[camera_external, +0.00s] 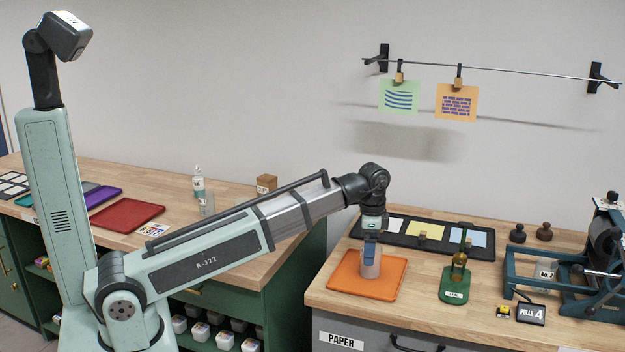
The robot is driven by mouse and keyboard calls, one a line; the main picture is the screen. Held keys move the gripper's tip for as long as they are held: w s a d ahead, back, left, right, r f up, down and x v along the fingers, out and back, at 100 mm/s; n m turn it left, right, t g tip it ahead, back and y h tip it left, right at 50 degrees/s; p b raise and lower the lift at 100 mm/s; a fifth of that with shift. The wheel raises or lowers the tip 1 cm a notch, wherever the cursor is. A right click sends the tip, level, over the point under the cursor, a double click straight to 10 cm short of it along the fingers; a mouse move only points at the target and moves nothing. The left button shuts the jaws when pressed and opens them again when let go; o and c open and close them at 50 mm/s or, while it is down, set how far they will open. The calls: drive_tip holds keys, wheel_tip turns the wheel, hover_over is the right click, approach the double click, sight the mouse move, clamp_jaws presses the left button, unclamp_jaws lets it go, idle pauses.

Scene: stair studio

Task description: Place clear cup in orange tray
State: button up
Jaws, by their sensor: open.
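A clear, greyish cup (371,268) stands upright in the orange tray (345,284), near the tray's middle, on the right-hand counter. My gripper (371,252) points straight down over the cup, with its fingers at the cup's upper part. It is open; whether the fingers touch the cup is too small to tell. The cup's rim is partly hidden by the fingers. Another clear container (207,204) stands on the left-hand counter.
A green stand with a brass part (454,288) is right of the orange tray. A black tray with coloured cards (393,226) lies behind. A blue machine (570,275) fills the far right. A red tray (126,215) and white bottle (198,183) are on the left counter.

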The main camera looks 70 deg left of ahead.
wheel_tip(320, 180, up, 8)
drive_tip(key=shift+r, duration=0.2)
